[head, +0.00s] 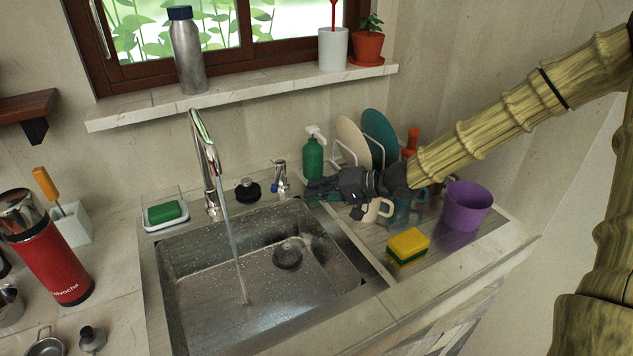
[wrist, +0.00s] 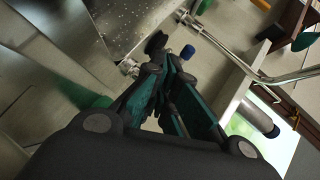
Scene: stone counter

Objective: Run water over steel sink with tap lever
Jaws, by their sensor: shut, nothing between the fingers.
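The steel sink (head: 195,265) is set in the counter, its inside wet with droplets. A thin stream of water runs from the chrome spout (head: 207,150) down into the basin. A small chrome fitting with a blue part, likely the tap lever (head: 281,177), stands behind the sink's back right corner. My gripper (head: 311,188) is shut and empty, just right of this fitting and low over the counter. In the wrist view my gripper's dark fingers (wrist: 168,68) point toward the fittings and sink (wrist: 125,25). Whether they touch the lever cannot be told.
A green soap bottle (head: 313,158) stands close behind my gripper. The dish rack with plates (head: 380,135), mugs and a purple cup (head: 467,205) are around my forearm. A sponge (head: 407,246) lies right of the sink. A black plug-like item (head: 247,190) sits behind the basin.

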